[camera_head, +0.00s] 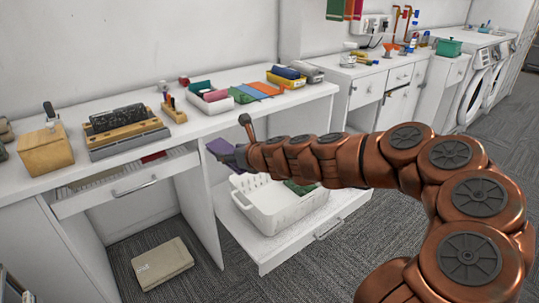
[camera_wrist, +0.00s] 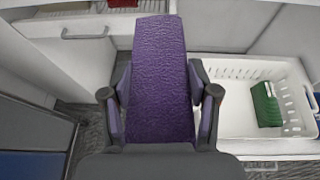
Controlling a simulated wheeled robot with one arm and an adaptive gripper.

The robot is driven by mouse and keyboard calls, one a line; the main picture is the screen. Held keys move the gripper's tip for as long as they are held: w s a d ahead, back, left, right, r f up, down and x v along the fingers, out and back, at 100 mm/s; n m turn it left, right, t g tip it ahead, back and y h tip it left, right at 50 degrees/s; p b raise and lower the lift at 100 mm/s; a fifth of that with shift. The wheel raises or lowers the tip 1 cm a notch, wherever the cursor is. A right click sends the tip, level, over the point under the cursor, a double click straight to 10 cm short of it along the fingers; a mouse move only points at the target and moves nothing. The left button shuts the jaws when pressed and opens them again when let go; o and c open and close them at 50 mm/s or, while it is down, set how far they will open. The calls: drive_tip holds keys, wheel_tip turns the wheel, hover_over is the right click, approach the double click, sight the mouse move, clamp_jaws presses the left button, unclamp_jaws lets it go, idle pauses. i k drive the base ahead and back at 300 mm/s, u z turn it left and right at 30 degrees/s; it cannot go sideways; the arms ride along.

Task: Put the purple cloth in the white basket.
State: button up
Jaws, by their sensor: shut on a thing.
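The purple cloth (camera_wrist: 160,75) is held between the fingers of my gripper (camera_wrist: 160,105) and stands up from them in the wrist view. In the head view the cloth (camera_head: 220,147) shows at the tip of my gripper (camera_head: 236,158), left of and above the white basket. The white basket (camera_head: 268,222) sits on an open lower drawer, with a dark green folded thing inside. In the wrist view the basket (camera_wrist: 232,121) is to the right of my gripper, and the green thing (camera_wrist: 266,104) lies in it. My arm hides part of the basket in the head view.
The lower drawer (camera_head: 345,212) is pulled out under the white counter (camera_head: 215,120). Another drawer (camera_head: 125,185) is open at left. A beige folded thing (camera_head: 162,263) lies on the floor. Folded cloths, boxes and tools stand on the counter. The carpet in front is clear.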

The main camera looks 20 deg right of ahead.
sight(277, 197)
drive_tip(key=k, duration=1)
drive_tip(key=z, duration=1.6)
drive_tip(key=i, duration=2.2)
drive_tip(key=u, duration=4.25)
